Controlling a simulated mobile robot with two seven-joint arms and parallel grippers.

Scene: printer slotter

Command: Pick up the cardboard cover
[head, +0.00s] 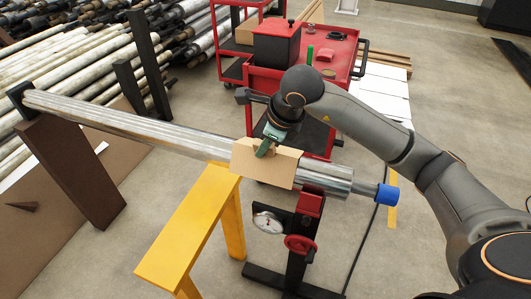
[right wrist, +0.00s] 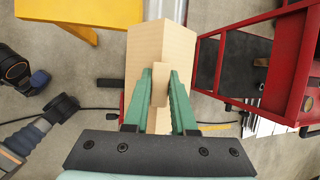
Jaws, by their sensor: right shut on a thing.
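The tan cardboard cover (head: 262,171) lies over the silvery pipe (head: 140,128) near its right end, bent down over the front side in the head view. My right gripper (head: 266,146) is above the cover, coming from behind. In the right wrist view, its two green fingers (right wrist: 160,85) are shut on a small upright tab of the cover (right wrist: 160,42). The cover hides most of the pipe there. I cannot tell whether the cover touches the pipe. My left gripper is not in view.
A yellow stand (head: 190,235) and a red-topped stand with a dial (head: 300,232) are below the pipe. A blue piece (head: 387,194) is on the pipe's right end. A red tool cart (head: 335,50) stands close behind. Stacked pipes (head: 60,80) fill the upper left.

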